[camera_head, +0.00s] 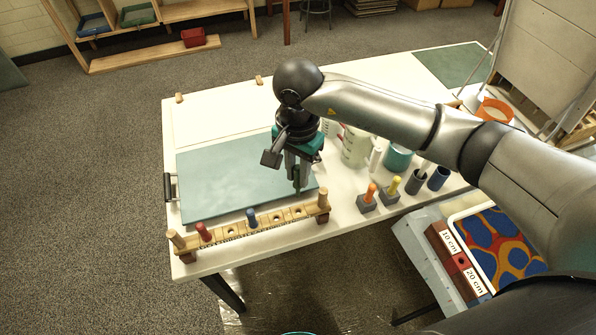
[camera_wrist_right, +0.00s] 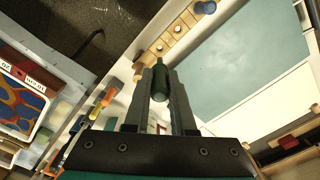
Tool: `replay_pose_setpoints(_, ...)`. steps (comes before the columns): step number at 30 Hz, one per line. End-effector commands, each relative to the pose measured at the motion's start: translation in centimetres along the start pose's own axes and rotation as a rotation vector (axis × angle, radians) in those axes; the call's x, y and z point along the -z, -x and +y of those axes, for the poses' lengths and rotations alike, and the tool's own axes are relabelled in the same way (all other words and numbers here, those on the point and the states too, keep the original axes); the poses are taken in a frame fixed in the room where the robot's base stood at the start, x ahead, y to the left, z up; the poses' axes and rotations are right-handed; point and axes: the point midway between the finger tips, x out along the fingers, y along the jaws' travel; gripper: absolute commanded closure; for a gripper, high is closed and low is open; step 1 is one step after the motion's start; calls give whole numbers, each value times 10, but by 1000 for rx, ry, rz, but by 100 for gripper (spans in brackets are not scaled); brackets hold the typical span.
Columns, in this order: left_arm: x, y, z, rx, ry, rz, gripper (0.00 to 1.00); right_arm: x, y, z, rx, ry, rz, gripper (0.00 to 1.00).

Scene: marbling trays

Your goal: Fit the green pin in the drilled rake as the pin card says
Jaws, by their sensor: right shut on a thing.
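My right gripper (camera_head: 298,188) is shut on the green pin (camera_wrist_right: 160,82), which is upright-looking between the fingers in the wrist view. In the head view it hangs over the front right part of the teal tray, behind the rake's right end. The drilled rake (camera_head: 278,221) is a pale wooden bar along the table's front edge, with a wooden peg at each end. A red pin (camera_head: 204,232) and a blue pin (camera_head: 252,218) stand in it; several other holes look empty. The rake also shows in the wrist view (camera_wrist_right: 169,38). I cannot make out a pin card. My left gripper is not in view.
The teal tray (camera_head: 215,178) lies behind the rake. To the right stand an orange-handled tool (camera_head: 371,190) and a yellow-handled one (camera_head: 395,184) in grey blocks, dark cups (camera_head: 439,178) and white jugs (camera_head: 355,147).

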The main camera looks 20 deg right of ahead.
Motion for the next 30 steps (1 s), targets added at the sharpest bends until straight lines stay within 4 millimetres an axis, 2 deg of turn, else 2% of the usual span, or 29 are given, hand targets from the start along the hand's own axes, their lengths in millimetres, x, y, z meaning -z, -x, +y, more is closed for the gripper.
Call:
replay_pose_setpoints(15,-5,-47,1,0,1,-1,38,0,-51,1,-2,0,-1,100)
replay_pose_setpoints(20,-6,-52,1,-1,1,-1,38,0,-56,1,-2,0,-1,100)
replay_pose_setpoints(30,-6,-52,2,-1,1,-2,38,0,-55,1,-2,0,-1,100)
